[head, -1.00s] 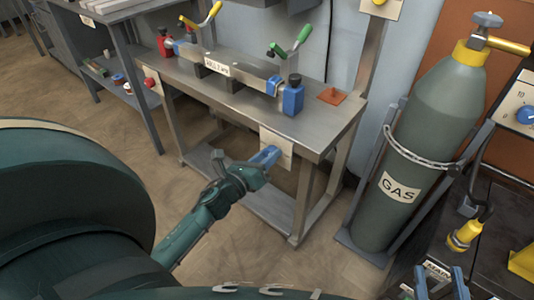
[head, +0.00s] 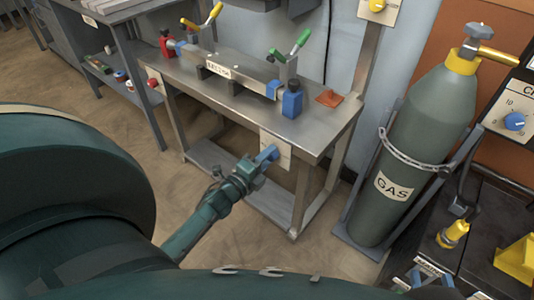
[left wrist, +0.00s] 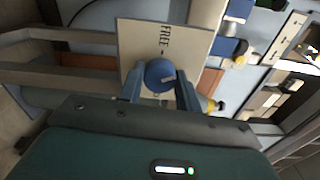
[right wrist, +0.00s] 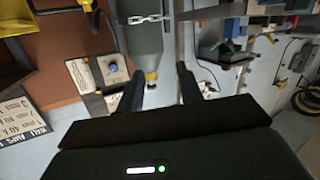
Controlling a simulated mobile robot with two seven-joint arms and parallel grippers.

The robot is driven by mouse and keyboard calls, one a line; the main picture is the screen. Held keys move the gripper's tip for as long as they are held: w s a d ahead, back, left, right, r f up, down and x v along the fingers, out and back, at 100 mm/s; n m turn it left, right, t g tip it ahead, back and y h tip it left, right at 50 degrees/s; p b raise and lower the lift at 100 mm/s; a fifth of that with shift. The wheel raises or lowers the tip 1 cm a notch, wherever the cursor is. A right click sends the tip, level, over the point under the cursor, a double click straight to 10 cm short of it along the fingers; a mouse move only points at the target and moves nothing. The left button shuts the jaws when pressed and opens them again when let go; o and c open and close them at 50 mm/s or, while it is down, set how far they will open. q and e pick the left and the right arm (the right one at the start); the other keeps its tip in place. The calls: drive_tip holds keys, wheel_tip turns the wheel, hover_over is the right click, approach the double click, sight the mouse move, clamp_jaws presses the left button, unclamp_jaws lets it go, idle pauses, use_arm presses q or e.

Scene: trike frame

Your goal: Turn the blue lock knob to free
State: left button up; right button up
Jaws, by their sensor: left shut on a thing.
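The blue lock knob (left wrist: 160,75) is round with a pale pointer mark. It sits on a cream plate (left wrist: 190,38) marked FREE, whose lettering runs sideways in the left wrist view. In the head view the plate (head: 284,153) is on the front edge of the steel bench. My left gripper (head: 268,154) is at the plate, its blue fingers shut on the knob, one on either side. In the head view the fingers largely hide the knob. My right gripper (right wrist: 158,75) is open and empty, its dark fingers apart, with the gas cylinder beyond them.
The steel bench (head: 222,112) carries a clamped bar with yellow and green handles. A GAS cylinder (head: 418,130) stands right of the bench, held by a chain. Floor in front is clear.

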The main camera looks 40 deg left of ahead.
use_arm(q)
drive_tip(key=shift+n+p, duration=2.4)
drive_tip(key=shift+n, duration=3.8)
use_arm(e)
drive_tip(key=shift+s+d+r+m+g+h, duration=0.15)
drive_tip(key=shift+s+d+r+m+g, duration=0.1)
drive_tip(key=shift+r, duration=0.2)
drive_tip(key=shift+s+d+r+m+g+h, duration=0.1)
drive_tip(key=shift+s+d+r+m+g, duration=0.15)
drive_tip(key=shift+r, duration=0.2)
drive_tip(key=shift+s+d+r+m+g+h, duration=0.15)
drive_tip(key=shift+s+r+m+g, duration=0.15)
drive_tip(key=shift+r, duration=0.15)
use_arm(q)
drive_tip(key=o, duration=1)
use_arm(e)
drive_tip(key=shift+r, duration=0.1)
use_arm(q)
drive_tip(key=s+a+p, duration=0.1)
drive_tip(key=s+p, duration=0.1)
drive_tip(key=s, duration=1.1)
use_arm(e)
drive_tip(key=shift+s+d+r+m, duration=0.1)
drive_tip(key=shift+d+r+m, duration=0.15)
drive_tip(key=shift+r, duration=0.35)
drive_tip(key=shift+s+d+r+m, duration=0.15)
drive_tip(key=shift+d+r, duration=0.15)
drive_tip(key=shift+r, duration=0.3)
